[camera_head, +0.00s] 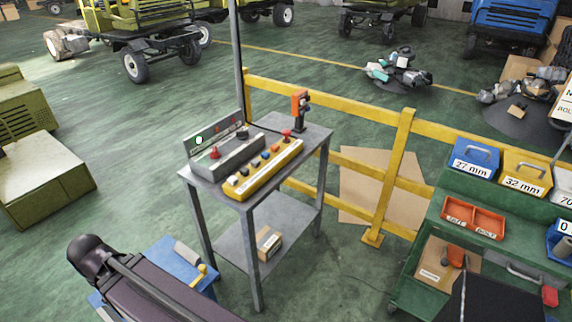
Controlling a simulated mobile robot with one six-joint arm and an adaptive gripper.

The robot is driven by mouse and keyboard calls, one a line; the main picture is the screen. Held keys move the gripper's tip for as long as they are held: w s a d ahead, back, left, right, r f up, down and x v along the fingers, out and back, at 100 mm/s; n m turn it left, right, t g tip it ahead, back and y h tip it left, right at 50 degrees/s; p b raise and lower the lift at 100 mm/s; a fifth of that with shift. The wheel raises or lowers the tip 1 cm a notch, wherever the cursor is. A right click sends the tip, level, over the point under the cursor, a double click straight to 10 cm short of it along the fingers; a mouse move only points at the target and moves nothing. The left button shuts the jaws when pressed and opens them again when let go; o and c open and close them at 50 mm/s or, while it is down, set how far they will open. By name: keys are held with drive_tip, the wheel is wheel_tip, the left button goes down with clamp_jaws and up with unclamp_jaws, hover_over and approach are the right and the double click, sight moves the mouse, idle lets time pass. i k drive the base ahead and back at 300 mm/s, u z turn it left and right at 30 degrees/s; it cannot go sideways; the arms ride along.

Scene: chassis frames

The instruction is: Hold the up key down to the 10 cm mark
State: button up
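A yellow push-button box (265,170) lies on a grey metal stand (312,138). It has a row of several coloured buttons and a red knob (287,134) at its far end. Which button is the up key is too small to read. Behind it sits a grey box (228,158) with a red button and a dark knob. I cannot make out a 10 cm mark. No gripper fingers show in this view.
An orange-topped tool (299,108) stands on the stand's far corner. A yellow rail (395,165) runs behind it. A green cart (440,225) with blue, yellow and orange bins is at right. A small carton (268,243) sits on the lower shelf. Vehicles stand at the back.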

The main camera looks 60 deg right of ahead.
sight(232, 180)
drive_tip(key=u, duration=0.4)
drive_tip(key=k, duration=0.1)
drive_tip(key=z, duration=2.3)
drive_tip(key=k, duration=0.95)
drive_tip(key=u, duration=0.15)
drive_tip(key=i, duration=0.8)
